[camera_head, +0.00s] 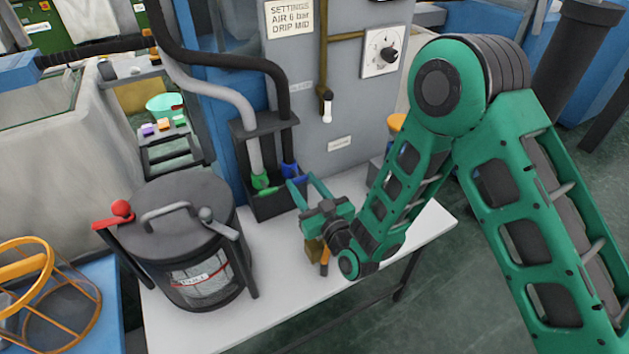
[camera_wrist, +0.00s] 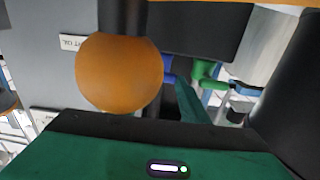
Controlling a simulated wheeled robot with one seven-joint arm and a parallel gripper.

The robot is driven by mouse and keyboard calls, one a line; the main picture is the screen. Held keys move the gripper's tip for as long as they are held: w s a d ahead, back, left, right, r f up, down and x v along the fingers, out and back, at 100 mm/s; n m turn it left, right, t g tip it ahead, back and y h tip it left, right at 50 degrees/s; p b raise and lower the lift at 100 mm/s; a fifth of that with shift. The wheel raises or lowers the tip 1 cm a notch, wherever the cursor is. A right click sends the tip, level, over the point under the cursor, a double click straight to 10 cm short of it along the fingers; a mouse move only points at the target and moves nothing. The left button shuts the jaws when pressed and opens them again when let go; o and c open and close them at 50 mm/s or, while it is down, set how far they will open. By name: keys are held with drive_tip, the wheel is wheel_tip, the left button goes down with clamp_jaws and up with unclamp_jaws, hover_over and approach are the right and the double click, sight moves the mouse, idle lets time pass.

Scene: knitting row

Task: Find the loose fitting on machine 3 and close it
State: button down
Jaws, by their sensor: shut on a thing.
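Two hoses, one grey (camera_head: 253,140) and one black (camera_head: 283,105), run down into a dark open box (camera_head: 275,207) on a grey cabinet. The grey hose ends in a green fitting (camera_head: 263,184). The black hose ends in a blue fitting (camera_head: 291,170) with a blue lever. My gripper (camera_head: 300,180) reaches in from the right, its teal fingers closed around the blue lever. The wrist view shows the blue fitting (camera_wrist: 169,74) partly hidden, and the green fitting (camera_wrist: 207,74) beside it. No machine number is readable.
A dark lidded pot (camera_head: 184,225) with a red-knobbed handle stands on the white table (camera_head: 290,315), left of my gripper. A settings sign (camera_head: 290,17), a dial (camera_head: 385,52) and a brown pipe with a white tip are on the cabinet. An orange ball (camera_wrist: 120,72) fills much of the wrist view.

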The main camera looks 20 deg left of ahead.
drive_tip(key=shift+w+d+f, duration=0.1)
drive_tip(key=shift+d+f, duration=0.15)
drive_tip(key=c, duration=1)
unclamp_jaws()
drive_tip(key=shift+w, duration=0.1)
drive_tip(key=shift+c, duration=0.2)
drive_tip(key=shift+a, duration=0.1)
drive_tip(key=shift+s, duration=0.25)
drive_tip(key=v, duration=1)
drive_tip(key=shift+d, duration=0.35)
